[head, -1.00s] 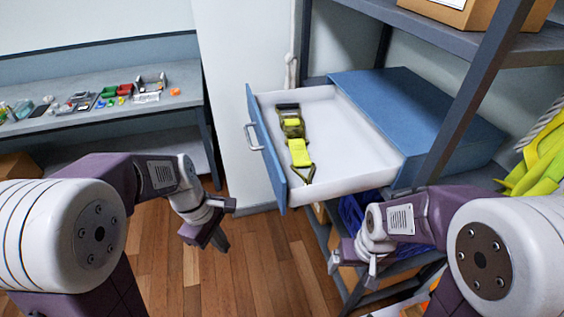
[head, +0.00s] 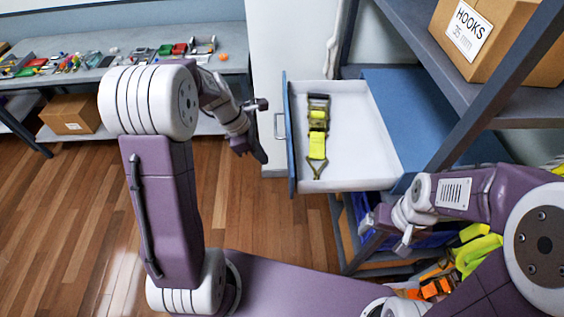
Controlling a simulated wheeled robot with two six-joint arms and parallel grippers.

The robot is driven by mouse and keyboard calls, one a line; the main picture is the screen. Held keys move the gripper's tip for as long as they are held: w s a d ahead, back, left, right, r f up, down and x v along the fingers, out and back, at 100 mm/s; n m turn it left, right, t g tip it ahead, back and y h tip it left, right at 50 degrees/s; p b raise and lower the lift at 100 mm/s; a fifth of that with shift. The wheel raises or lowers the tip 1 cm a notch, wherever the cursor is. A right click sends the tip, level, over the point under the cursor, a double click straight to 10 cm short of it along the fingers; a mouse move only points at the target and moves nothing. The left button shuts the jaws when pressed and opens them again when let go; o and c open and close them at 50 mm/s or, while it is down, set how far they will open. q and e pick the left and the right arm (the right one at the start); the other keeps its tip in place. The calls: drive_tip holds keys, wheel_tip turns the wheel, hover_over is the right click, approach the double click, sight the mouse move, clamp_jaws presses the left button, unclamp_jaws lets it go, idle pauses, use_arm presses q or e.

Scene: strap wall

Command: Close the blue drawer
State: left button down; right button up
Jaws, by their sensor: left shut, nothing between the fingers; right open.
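The blue drawer (head: 392,148) is pulled out of its blue cabinet (head: 420,105) on the shelf, with its white inside showing. A ratchet strap with a yellow-green band (head: 317,145) lies in it. The blue front panel (head: 291,135) faces left and carries a grey handle (head: 280,125). My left gripper (head: 258,143) is shut and empty, left of the front panel, apart from it by a small gap in the picture. My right gripper (head: 388,232) is open and empty, below and right of the drawer, in front of the shelf.
A shelf post (head: 490,85) stands right of the drawer. A cardboard box labelled HOOKS (head: 497,38) sits on the upper shelf. Orange and yellow straps (head: 455,262) lie low at right. A workbench (head: 105,72) with small items stands at back left. Wooden floor (head: 60,215) is clear at left.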

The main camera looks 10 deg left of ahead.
use_arm(q)
drive_tip(key=w+d+f+p, duration=0.1)
drive_tip(key=d+f+p, duration=0.1)
drive_tip(key=d+f, duration=0.2)
drive_tip(key=shift+w+d+f, duration=0.25)
drive_tip(key=shift+w+d, duration=0.05)
drive_tip(key=shift+d, duration=0.35)
use_arm(e)
wheel_tip(320, 180, up, 2)
drive_tip(key=shift+a+r, duration=0.1)
drive_tip(key=shift+a, duration=0.05)
use_arm(q)
drive_tip(key=shift+a, duration=0.1)
use_arm(e)
drive_tip(key=shift+a, duration=0.1)
